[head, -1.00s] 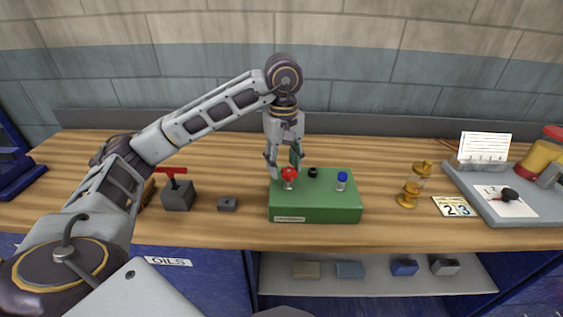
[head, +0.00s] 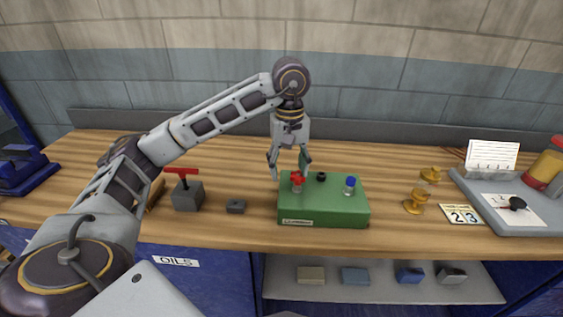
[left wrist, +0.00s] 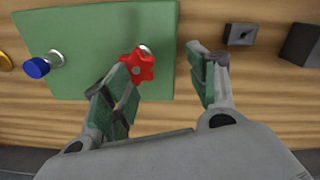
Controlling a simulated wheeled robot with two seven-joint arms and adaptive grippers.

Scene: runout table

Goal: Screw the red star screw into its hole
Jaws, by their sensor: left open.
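The red star screw (head: 298,178) stands upright near the back left of the green box (head: 325,210), its shank in a pale collar; how deep it sits I cannot tell. My left gripper (head: 289,164) points down just above and behind it, with its fingers apart and nothing held. In the left wrist view the red star head (left wrist: 138,66) shows beside the left-hand finger, with the open gap of the gripper (left wrist: 165,70) to its right. Whether finger and head touch I cannot tell. My right gripper is out of view.
A blue-headed screw (head: 350,183) and a black round part (head: 321,177) are on the same box. Left of it are a small grey block (head: 235,206) and a grey block with a red T-handle (head: 188,195). Brass-coloured pieces (head: 415,203) and a grey tray (head: 500,205) are right.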

